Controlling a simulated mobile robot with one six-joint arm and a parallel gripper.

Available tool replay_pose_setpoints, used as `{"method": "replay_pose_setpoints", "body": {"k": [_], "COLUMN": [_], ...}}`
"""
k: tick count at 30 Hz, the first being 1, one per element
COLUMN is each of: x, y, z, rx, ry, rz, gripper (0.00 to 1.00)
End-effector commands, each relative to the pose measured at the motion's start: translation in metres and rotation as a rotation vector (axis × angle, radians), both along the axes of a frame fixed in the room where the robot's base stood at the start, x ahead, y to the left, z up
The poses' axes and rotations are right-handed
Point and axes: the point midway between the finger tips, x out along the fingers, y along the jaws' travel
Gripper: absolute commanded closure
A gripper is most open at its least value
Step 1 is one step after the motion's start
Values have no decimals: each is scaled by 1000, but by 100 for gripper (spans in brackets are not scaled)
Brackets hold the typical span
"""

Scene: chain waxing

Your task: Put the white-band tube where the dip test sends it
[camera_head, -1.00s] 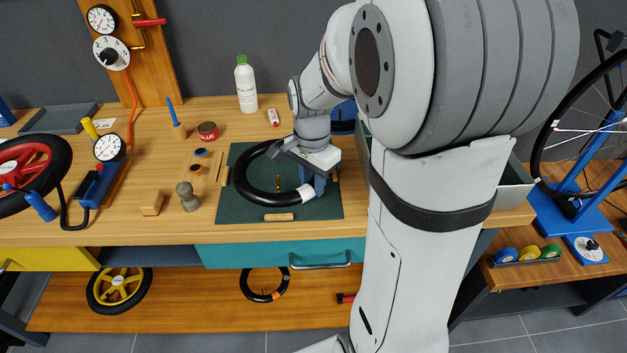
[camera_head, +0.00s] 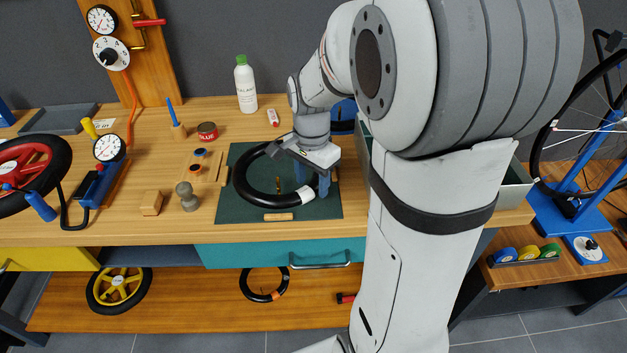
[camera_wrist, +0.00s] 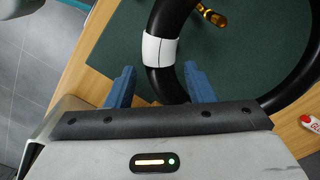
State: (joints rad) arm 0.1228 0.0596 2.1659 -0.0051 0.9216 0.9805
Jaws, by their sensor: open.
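The white-band tube (camera_head: 241,189) is a black ring lying on the dark green mat (camera_head: 233,214) on the workbench. Its white band (camera_head: 307,194) is at the ring's right front; the white band also shows in the wrist view (camera_wrist: 160,50). My gripper (camera_head: 313,186) is over the right side of the ring. In the wrist view, my open gripper (camera_wrist: 158,84) has its blue fingers on either side of the black tube, just beside the white band. I cannot tell whether the fingers touch the tube.
A brass valve-like piece (camera_wrist: 211,15) lies inside the ring. A wooden block (camera_head: 278,217) lies at the mat's front edge. Another tube with an orange band (camera_head: 246,287) is on the lower shelf.

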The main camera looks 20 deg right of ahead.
Motion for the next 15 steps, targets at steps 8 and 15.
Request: {"method": "replay_pose_setpoints", "body": {"k": [8, 15], "x": [1, 1], "y": [0, 0], "z": [59, 100], "rx": [-1, 0], "ry": [-6, -4], "rz": [0, 0], "gripper": [52, 52]}}
